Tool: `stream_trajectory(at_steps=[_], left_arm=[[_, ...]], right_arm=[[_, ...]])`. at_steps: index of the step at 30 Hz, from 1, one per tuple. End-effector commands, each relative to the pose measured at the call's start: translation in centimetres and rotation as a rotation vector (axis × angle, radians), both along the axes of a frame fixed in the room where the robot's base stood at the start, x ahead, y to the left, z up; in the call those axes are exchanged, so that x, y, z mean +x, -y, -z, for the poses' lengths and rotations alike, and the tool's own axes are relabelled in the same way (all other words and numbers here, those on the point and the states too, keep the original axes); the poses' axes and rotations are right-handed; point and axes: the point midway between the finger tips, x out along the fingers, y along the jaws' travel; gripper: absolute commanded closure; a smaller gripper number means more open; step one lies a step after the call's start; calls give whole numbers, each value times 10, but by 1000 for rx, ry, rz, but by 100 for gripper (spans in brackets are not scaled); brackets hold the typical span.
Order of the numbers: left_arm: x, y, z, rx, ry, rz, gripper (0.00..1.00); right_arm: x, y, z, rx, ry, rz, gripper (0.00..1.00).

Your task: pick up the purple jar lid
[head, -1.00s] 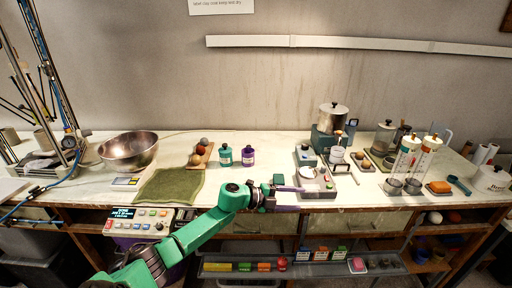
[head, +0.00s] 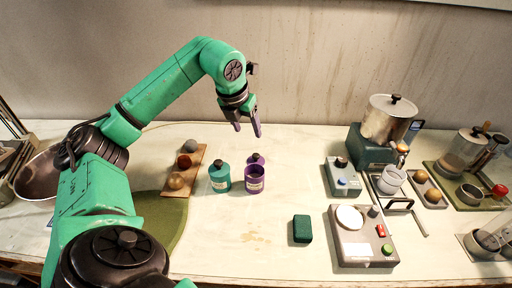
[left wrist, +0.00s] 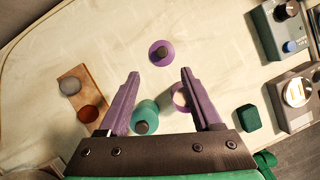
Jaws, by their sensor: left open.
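The purple jar lid (head: 257,159) with its dark knob is on the bench, just behind the open purple jar (head: 255,182) that partly hides it in the head view. In the left wrist view the whole lid (left wrist: 161,53) shows knob up, just beyond and between my fingertips. My left gripper (head: 247,131) is open and empty, pointing down above the lid's area; it also shows in the left wrist view (left wrist: 160,73). The purple jar (left wrist: 181,97) lies near the right finger there. My right gripper is in neither view.
A teal jar (head: 220,178) with a dark knob stands left of the purple jar. A wooden board (head: 186,165) with several balls lies further left. A dark green block (head: 302,230) and a grey scale-like device (head: 362,247) are to the right. The bench behind the lid is clear.

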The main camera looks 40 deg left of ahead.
Motion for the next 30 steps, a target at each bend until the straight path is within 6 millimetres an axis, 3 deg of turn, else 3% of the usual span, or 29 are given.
stream_trajectory(at_steps=[2, 11, 22, 29, 30], left_arm=[[1, -2, 6, 8, -5, -4, 34], [27, -7, 70, 1, -6, -1, 34], [49, -13, 125, 0, -4, -1, 34], [52, -15, 135, 3, -2, 0, 34], [52, -15, 135, 3, -2, 0, 38]], right_arm=[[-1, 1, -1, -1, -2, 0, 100], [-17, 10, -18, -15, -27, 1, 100], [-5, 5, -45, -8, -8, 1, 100], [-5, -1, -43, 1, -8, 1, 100], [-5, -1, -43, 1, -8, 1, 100]])
